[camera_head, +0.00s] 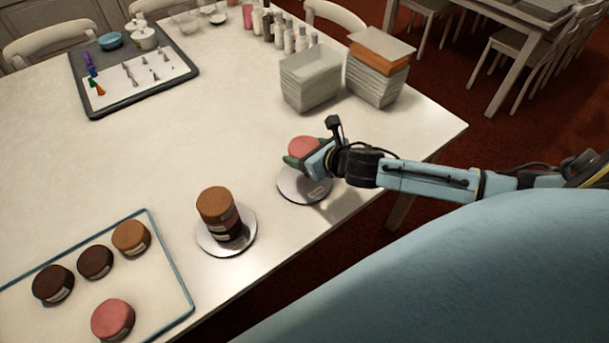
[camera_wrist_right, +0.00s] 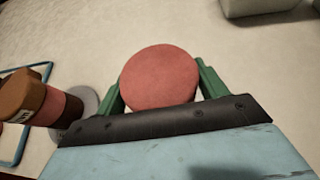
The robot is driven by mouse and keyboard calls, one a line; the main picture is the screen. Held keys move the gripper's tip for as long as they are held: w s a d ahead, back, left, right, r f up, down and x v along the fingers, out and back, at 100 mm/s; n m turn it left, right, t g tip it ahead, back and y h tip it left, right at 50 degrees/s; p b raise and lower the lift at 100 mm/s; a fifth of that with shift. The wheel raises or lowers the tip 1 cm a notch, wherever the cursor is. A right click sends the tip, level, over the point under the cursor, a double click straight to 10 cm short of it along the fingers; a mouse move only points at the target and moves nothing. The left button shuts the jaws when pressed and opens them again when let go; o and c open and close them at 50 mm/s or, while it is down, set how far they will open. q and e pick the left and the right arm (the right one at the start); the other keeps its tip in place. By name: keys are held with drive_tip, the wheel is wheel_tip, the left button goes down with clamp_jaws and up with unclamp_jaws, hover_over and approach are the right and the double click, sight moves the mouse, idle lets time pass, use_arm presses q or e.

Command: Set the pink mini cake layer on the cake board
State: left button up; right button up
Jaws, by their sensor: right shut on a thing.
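A pink mini cake layer (camera_head: 303,147) is held between the green fingers of my right gripper (camera_head: 301,159), above a round white cake board (camera_head: 290,188). In the right wrist view the pink layer (camera_wrist_right: 160,78) sits between the two fingers of my right gripper (camera_wrist_right: 160,85), which touch its sides. The board under it is hidden in that view, and the gap between layer and board is hard to judge. Another pink layer (camera_head: 113,320) lies on the tray at the lower left. My left gripper is not in view.
A stacked cake (camera_head: 219,213) stands on a second board (camera_head: 244,245) to the left. A blue-rimmed tray (camera_head: 170,258) holds brown layers. Stacked boxes (camera_head: 310,80) and bottles stand behind. A dark tray (camera_head: 85,70) holds piping tips. The table's middle is clear.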

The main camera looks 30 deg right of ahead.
sight(305, 179)
wheel_tip(305, 179, down, 8)
drive_tip(key=shift+a+f+b, duration=0.1)
drive_tip(key=shift+f+b, duration=0.1)
drive_tip(key=shift+b, duration=0.9)
drive_tip(key=shift+r, duration=0.1)
drive_tip(key=o, duration=0.6)
drive_tip(key=shift+c, duration=0.2)
drive_tip(key=o, duration=0.4)
